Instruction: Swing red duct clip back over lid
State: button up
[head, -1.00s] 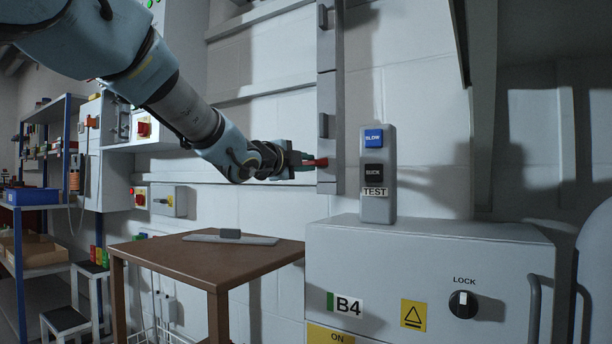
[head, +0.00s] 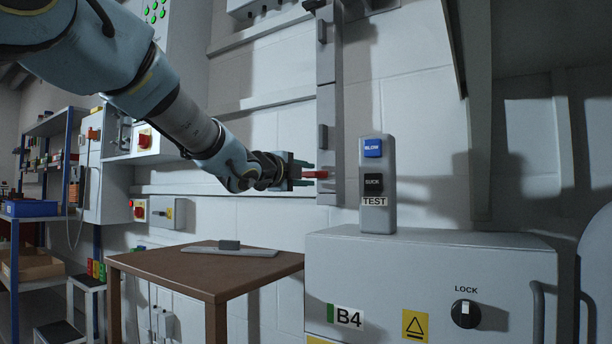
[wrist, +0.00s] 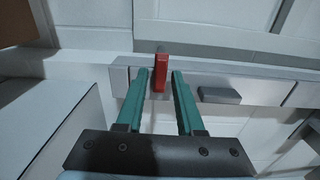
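The red duct clip (head: 316,174) is a small red bar on the tall grey wall duct (head: 327,100). In the head view it sticks out sideways from the duct's left edge, low on the duct. My gripper (head: 306,170) is open beside it, with its fingers apart. In the wrist view the red clip (wrist: 160,73) stands between the two green fingertips of my gripper (wrist: 160,76), with a visible gap on each side. The duct (wrist: 260,80) runs across behind them. Whether the clip reaches deep between the fingers is hard to tell.
Grey clips (head: 322,136) sit higher on the duct. A TEST switch post (head: 377,215) stands on the B4 cabinet (head: 420,260) just right of the duct. A brown table (head: 190,272) with a flat grey plate stands below my arm.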

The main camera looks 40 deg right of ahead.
jog(key=shift+o, duration=0.6)
jog(key=shift+a, duration=0.1)
jog(key=v, duration=1)
jog(key=shift+a+p, duration=0.3)
jog(key=shift+p, duration=0.15)
